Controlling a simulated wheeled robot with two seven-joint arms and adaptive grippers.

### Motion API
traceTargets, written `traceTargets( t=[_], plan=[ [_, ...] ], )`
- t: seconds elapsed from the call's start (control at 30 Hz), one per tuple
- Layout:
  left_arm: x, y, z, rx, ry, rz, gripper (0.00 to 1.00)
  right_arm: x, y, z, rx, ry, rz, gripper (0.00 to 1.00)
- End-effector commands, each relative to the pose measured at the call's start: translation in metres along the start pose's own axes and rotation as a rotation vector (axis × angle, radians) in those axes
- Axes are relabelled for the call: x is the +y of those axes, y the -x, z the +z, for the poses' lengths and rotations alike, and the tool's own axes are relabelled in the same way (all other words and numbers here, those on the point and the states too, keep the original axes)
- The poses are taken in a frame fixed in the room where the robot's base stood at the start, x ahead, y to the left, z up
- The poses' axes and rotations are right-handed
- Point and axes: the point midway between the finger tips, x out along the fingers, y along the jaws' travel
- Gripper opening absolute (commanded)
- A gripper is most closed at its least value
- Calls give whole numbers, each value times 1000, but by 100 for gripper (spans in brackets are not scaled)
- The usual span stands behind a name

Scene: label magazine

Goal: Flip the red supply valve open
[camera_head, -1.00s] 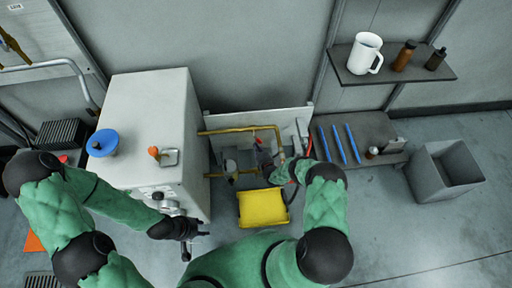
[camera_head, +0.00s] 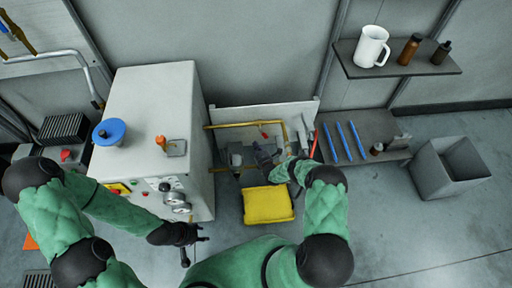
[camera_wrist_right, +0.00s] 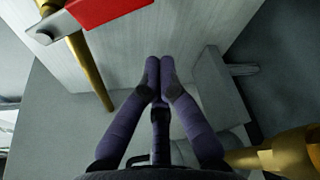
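The red valve handle (camera_head: 264,134) shows as a small red piece at the brass pipe (camera_head: 235,125) in front of the white back panel. In the right wrist view the red handle (camera_wrist_right: 108,9) is large at the top left, with a metal end and brass pipe beside it. My right gripper (camera_wrist_right: 160,64) has its fingertips together with nothing between them, apart from the handle and to its lower right in that view. In the head view the right gripper (camera_head: 264,161) is just below the handle. My left gripper (camera_head: 197,247) looks open and empty, beside the white cabinet's front.
A white cabinet (camera_head: 150,95) stands left of the pipes. A yellow cushion-like block (camera_head: 267,205) lies below the right gripper. Blue rods (camera_head: 343,142) lie on a dark shelf to the right. A grey bin (camera_head: 430,175) stands farther right. Brass piping (camera_wrist_right: 290,155) is close at the wrist view's lower right.

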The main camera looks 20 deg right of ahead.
Motion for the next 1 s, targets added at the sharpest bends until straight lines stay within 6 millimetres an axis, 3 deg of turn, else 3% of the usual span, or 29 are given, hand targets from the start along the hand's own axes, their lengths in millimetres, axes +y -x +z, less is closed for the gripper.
traceTargets(
  t=[0.1,0.5,0.97,1.0],
  plan=[
    [6,16,-1,4,-2,0,40,3,20,6,-3,-2,-2,0],
    [14,38,0,3,-2,0,40,-3,81,4,-1,0,-1,0],
    [14,40,0,3,-2,0,40,-5,90,2,-2,1,1,0],
    [14,40,0,3,-2,0,29,-5,90,2,-2,0,0,0]
  ],
)
